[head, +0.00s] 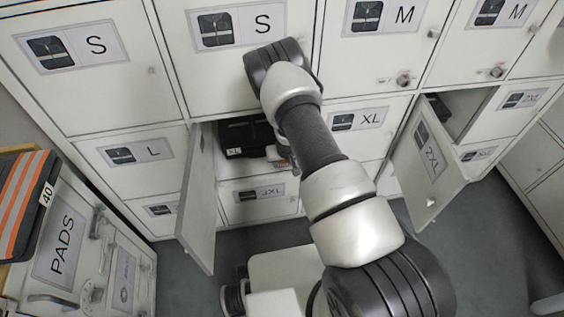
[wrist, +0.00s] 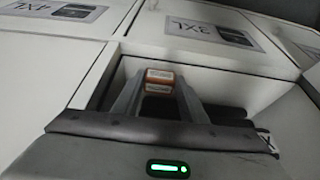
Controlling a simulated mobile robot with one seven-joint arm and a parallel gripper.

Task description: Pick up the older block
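An orange block with white labels (wrist: 159,80) shows at the fingertips of my gripper (wrist: 161,84) in the wrist view. Two labelled bands show, one above the other; I cannot tell if they are two faces or two blocks. The fingers stand apart on either side; I cannot tell if they touch it. In the head view my gripper (head: 284,158) reaches into an open locker compartment and is mostly hidden by my arm. A black item (head: 240,138) lies in that compartment, left of the gripper. No marking that tells an age is readable.
The compartment's open door (head: 199,198) hangs left of my arm. Another open door marked 2XL (head: 427,165) stands to the right. Closed lockers surround them. A PADS cabinet (head: 60,245) with striped orange and dark items (head: 25,200) on top stands at the left.

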